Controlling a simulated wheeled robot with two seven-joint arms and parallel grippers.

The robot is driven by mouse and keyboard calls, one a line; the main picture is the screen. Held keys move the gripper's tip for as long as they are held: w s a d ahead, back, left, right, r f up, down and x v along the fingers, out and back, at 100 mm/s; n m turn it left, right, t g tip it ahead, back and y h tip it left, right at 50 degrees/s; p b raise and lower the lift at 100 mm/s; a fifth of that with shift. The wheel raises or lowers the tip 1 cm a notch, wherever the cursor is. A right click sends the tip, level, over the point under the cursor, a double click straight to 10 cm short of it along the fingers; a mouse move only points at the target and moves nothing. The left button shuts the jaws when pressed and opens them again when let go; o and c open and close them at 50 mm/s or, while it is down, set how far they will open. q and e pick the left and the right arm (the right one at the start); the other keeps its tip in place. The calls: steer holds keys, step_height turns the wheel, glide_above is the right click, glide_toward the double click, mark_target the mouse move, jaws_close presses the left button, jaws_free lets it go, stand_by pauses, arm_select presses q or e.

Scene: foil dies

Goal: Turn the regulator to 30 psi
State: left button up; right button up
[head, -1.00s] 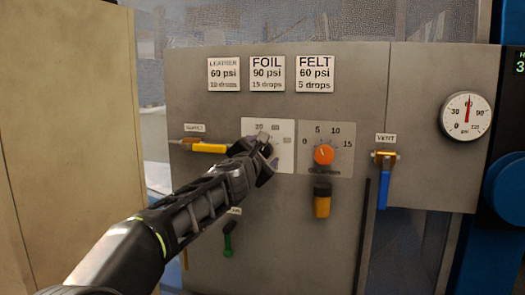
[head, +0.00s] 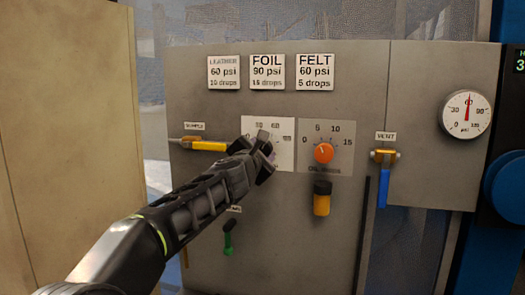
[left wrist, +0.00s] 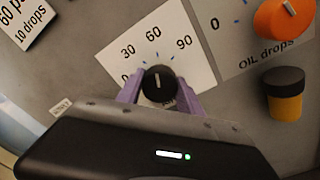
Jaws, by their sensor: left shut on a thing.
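The regulator knob (left wrist: 158,84) is black with a white pointer line, on a white dial plate (left wrist: 160,38) marked 0, 30, 60 and 90. In the left wrist view its pointer points up, toward about the 60 mark. My left gripper (head: 262,152) is at this plate in the head view and mostly hides the knob there. Its purple fingers (left wrist: 160,96) are shut on the knob, one on each side. The round pressure gauge (head: 466,115) at the right has a red needle pointing up at about 60. My right gripper is not in view.
An orange oil drops knob (head: 323,153) is right of the dial, with a yellow-and-black part (head: 322,198) below. A yellow supply lever (head: 208,146) is left, a green lever (head: 228,240) below, a blue vent lever (head: 383,180) right. Signs (head: 267,72) hang above.

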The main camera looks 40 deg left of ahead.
arm_select(q)
steer(key=shift+n, duration=0.3)
steer(key=shift+c, duration=0.3)
steer(key=n, duration=0.3)
steer(key=shift+n, duration=0.4)
steer(key=shift+n+p, duration=0.35)
steer(key=shift+n, duration=1.85)
steer(key=o, duration=1.4)
